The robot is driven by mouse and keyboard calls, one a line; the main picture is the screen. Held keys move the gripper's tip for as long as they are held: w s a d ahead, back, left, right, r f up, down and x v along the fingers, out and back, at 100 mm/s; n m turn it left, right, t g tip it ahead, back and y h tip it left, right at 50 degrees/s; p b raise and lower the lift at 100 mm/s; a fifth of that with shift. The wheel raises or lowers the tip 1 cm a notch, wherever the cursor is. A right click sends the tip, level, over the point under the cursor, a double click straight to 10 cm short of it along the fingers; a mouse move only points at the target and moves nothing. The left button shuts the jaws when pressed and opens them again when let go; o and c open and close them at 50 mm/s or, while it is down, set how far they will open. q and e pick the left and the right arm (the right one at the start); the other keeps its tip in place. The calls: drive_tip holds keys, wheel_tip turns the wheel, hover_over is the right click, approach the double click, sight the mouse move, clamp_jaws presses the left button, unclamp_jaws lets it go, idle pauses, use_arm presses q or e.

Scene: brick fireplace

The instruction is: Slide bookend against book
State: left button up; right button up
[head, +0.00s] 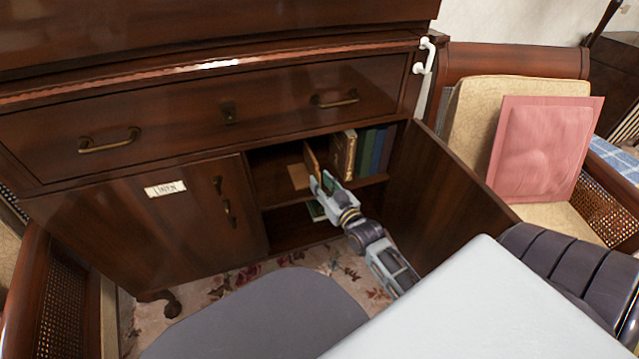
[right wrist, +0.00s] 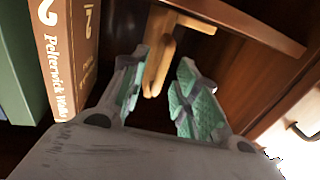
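The wooden bookend (head: 298,177) stands on the cabinet's open shelf, its upright plate to the left of the books. The nearest book (head: 342,155) is brown with gilt lettering, upright at the left end of the row; its spine also shows in the right wrist view (right wrist: 72,55). A gap separates bookend and book. My right gripper (head: 322,180) is at the shelf front, just before the bookend. In the right wrist view its fingers (right wrist: 155,90) are spread, with the bookend (right wrist: 158,62) showing between and beyond their tips; contact cannot be told. My left gripper is out of view.
More books (head: 374,150) stand to the right of the brown one. The open cabinet door (head: 445,195) flanks my right arm. A closed door (head: 150,220) covers the left side. A cushioned chair (head: 480,110) stands right.

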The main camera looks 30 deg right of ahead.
drive_tip(key=shift+w, duration=0.8)
drive_tip(key=shift+c, duration=0.3)
clamp_jaws()
